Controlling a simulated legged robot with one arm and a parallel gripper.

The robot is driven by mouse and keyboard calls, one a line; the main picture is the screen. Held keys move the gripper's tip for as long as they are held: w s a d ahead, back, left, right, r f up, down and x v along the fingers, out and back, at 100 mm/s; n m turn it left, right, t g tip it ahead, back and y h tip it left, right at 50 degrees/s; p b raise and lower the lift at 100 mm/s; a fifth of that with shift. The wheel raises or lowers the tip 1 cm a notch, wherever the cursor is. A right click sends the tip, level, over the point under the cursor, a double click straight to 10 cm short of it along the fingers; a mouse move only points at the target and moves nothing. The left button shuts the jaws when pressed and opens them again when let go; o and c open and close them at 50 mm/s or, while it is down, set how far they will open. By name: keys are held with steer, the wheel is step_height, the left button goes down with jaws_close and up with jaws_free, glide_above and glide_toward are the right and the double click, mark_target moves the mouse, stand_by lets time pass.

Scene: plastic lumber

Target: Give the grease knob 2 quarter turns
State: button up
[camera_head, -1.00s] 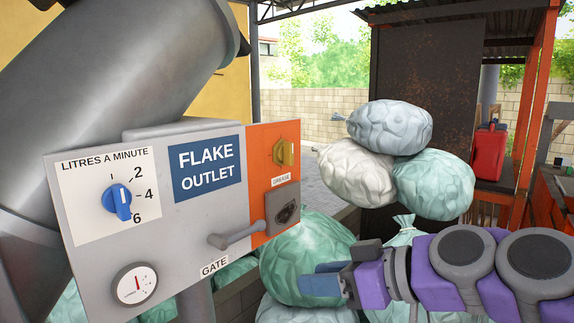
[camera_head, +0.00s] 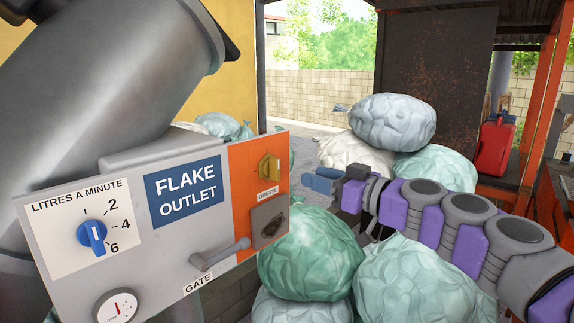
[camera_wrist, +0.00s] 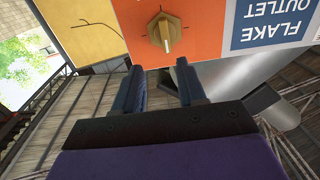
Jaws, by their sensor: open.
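The yellow grease knob (camera_head: 268,167) sits on the orange part of the panel (camera_head: 245,195), above a label reading GREASE. It also shows in the wrist view (camera_wrist: 165,32), where the picture is upside down, beyond my fingertips. My gripper (camera_head: 320,181) is to the right of the knob in the head view, apart from it. In the wrist view my gripper (camera_wrist: 159,78) is open, with two dark blue fingers and nothing between them. The knob lies roughly in line with the gap between the fingers.
A gate lever (camera_head: 222,255) sticks out low on the panel, and a blue dial (camera_head: 92,235) is at its left. A dark socket plate (camera_head: 269,221) is below the knob. Stuffed green bags (camera_head: 310,250) lie below my arm. Pale bags (camera_head: 392,122) are piled behind.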

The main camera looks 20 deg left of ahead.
mark_target(279, 169)
steer(key=x, duration=0.3)
steer(key=s+p+x, duration=0.1)
steer(key=x, duration=0.6)
steer(key=shift+s+a+f+p, duration=0.15)
steer(key=shift+a+f+p, duration=0.15)
steer(key=shift+a+f, duration=0.05)
steer(key=shift+s+a+r, duration=0.1)
steer(key=shift+a, duration=0.1)
steer(key=shift+w+d, duration=0.35)
steer(key=shift+d, duration=0.5)
steer(key=shift+s+r, duration=0.1)
steer(key=shift+s, duration=0.1)
steer(key=shift+c, duration=1.4)
steer(key=shift+a, duration=0.4)
steer(key=shift+c, duration=1.4)
steer(key=shift+w+a, duration=0.1)
jaws_close()
